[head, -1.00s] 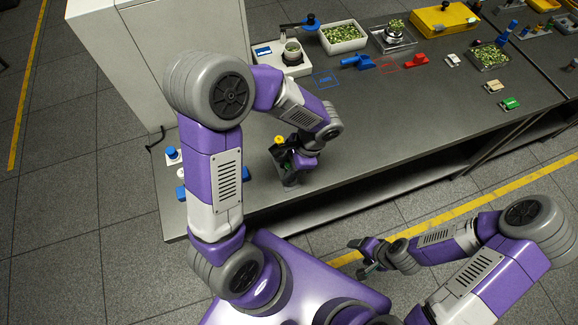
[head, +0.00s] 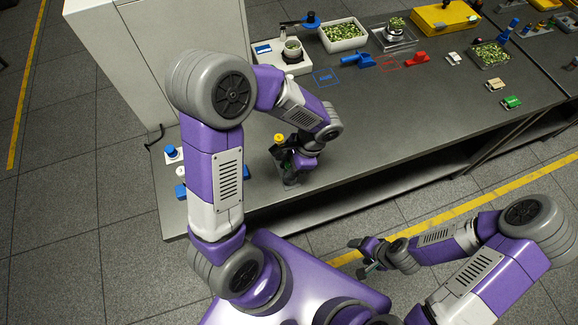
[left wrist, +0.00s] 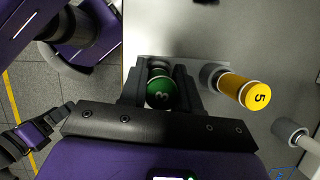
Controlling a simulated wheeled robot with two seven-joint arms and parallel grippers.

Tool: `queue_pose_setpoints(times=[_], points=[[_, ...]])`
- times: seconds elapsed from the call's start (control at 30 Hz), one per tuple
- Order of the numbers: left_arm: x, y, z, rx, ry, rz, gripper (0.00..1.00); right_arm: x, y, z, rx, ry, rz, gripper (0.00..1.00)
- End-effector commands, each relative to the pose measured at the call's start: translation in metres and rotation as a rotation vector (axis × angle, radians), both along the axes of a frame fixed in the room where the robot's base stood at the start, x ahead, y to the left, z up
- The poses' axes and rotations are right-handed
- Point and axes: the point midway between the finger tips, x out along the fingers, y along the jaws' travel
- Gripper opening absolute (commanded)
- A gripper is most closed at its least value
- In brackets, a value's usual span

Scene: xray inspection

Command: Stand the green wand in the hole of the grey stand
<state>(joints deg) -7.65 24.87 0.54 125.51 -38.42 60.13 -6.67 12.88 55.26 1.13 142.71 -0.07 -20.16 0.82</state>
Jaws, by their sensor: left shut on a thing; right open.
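The green wand (left wrist: 160,92), with a 3 on its round end, is between the two fingers of my left gripper (left wrist: 160,78), which is shut on it. In the head view my left gripper (head: 290,162) is over the near left part of the table, and the wand is mostly hidden there. A grey stand (head: 291,181) shows just below the gripper in the head view. Its hole and the wand's lower end are hidden, so I cannot tell whether the wand is in the hole. My right gripper (head: 358,258) is open and empty, in front of the table edge.
A yellow wand (left wrist: 243,91) marked 5 stands close beside the gripper; its yellow end (head: 278,138) also shows in the head view. A pale cylinder (left wrist: 290,131) is further right. Trays, a blue tool (head: 357,60) and a red one (head: 416,58) lie further back. The table's middle is clear.

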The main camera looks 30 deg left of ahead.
Motion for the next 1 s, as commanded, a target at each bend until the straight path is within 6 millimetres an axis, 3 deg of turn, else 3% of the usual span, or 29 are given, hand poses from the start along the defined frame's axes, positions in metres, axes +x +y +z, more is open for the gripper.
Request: queue_pose_setpoints(times=[0.53,0.57,0.73,1.0], points=[[0.0000,-0.0001,-0.0042,0.000,0.000,0.000,0.00,0.0000,0.0000,-0.0025,0.000,0.000,0.000,0.70],[0.0001,-0.0001,-0.0041,0.000,0.000,0.000,0.33,0.0000,0.0000,-0.0023,0.000,0.000,0.000,0.70],[0.0000,0.0000,-0.0038,0.000,0.000,0.000,0.59,0.0000,0.0000,-0.0022,0.000,0.000,0.000,0.70],[0.0001,-0.0001,-0.0034,0.000,0.000,0.000,0.62,0.0000,0.0000,-0.0020,0.000,0.000,0.000,0.70]])
